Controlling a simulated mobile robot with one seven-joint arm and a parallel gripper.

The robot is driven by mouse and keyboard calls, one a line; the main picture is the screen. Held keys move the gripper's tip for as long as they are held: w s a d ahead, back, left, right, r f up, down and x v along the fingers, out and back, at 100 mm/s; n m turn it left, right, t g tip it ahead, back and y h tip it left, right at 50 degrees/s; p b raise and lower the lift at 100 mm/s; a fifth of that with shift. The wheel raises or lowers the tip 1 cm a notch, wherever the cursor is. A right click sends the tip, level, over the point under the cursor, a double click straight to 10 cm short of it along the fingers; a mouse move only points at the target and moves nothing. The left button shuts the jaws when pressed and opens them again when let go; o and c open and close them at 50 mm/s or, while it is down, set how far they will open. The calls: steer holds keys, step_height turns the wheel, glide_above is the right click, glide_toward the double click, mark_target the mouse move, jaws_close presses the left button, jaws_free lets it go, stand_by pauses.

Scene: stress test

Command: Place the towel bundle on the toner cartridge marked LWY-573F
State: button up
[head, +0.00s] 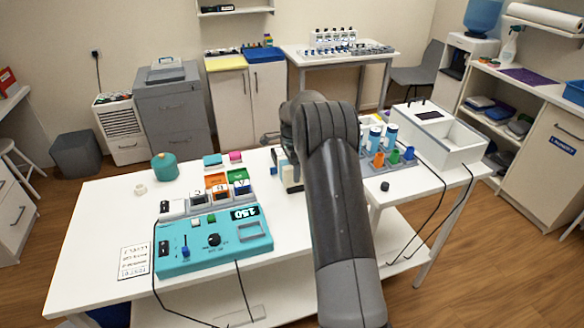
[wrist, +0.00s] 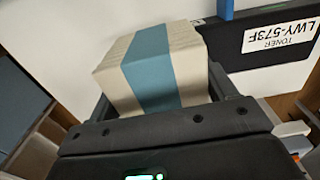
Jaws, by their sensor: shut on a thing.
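The towel bundle (wrist: 135,75) is a cream block with a blue band, and it fills the middle of the wrist view. My gripper (wrist: 160,90) is shut on it, with one dark finger on each side. The black toner cartridge (wrist: 270,72) lies at the upper right of the wrist view, beyond the right finger. Its white label reads TONER LWY-573F, upside down. The gap between bundle and cartridge cannot be judged. In the head view my arm hides most of the gripper area, and I cannot make out the cartridge there.
The white table (head: 110,215) carries a teal control box (head: 215,245), coloured blocks, a teal round jar (head: 165,167) and a rack of bottles and coloured cups (head: 395,160). The table's left front is mostly clear.

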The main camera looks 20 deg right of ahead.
steer(key=shift+f, duration=0.1)
steer(key=o, duration=1.1)
steer(key=shift+c, duration=0.2)
